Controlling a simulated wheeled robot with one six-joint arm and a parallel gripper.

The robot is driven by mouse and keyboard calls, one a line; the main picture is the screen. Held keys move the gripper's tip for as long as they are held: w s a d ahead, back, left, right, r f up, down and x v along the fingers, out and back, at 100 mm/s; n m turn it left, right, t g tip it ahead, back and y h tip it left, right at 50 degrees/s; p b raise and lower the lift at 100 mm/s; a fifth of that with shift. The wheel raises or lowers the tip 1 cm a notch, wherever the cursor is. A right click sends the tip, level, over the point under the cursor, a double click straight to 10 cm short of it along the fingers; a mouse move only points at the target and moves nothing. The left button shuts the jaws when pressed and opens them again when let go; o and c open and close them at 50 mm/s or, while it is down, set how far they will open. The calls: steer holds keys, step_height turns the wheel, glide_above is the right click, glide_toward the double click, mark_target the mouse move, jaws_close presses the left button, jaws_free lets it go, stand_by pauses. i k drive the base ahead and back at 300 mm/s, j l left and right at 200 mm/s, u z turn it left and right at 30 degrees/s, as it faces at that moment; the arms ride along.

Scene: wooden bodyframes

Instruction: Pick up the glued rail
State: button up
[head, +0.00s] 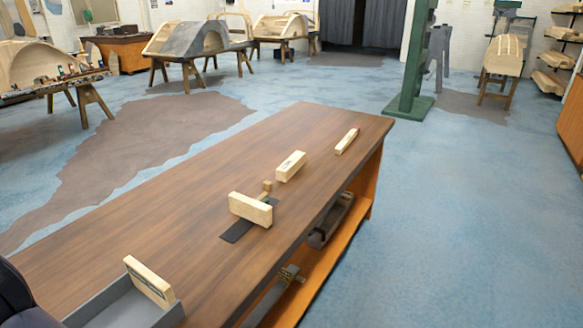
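Several pale wooden pieces are on the brown workbench (190,215), and I cannot tell which one is glued. A pale wooden rail (250,209) stands on edge across a dark mat (238,231), with a small brown wooden piece (267,187) right behind it. A pale wooden block (290,166) lies farther back. A thin, narrow strip (347,141) with a reddish side lies near the far end. Another pale board (149,282) with a dark marking leans upright in a grey tray (112,305) at the near left. My gripper is not in view.
The bench's left half is bare. Clamps (285,278) show at the bench's right side, over an orange lower shelf (318,268). A green post (410,65) stands beyond the far end. Wooden frames on trestles (195,42) stand behind; blue floor is open at right.

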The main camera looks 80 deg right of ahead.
mark_target(285, 172)
steer(key=k, duration=1)
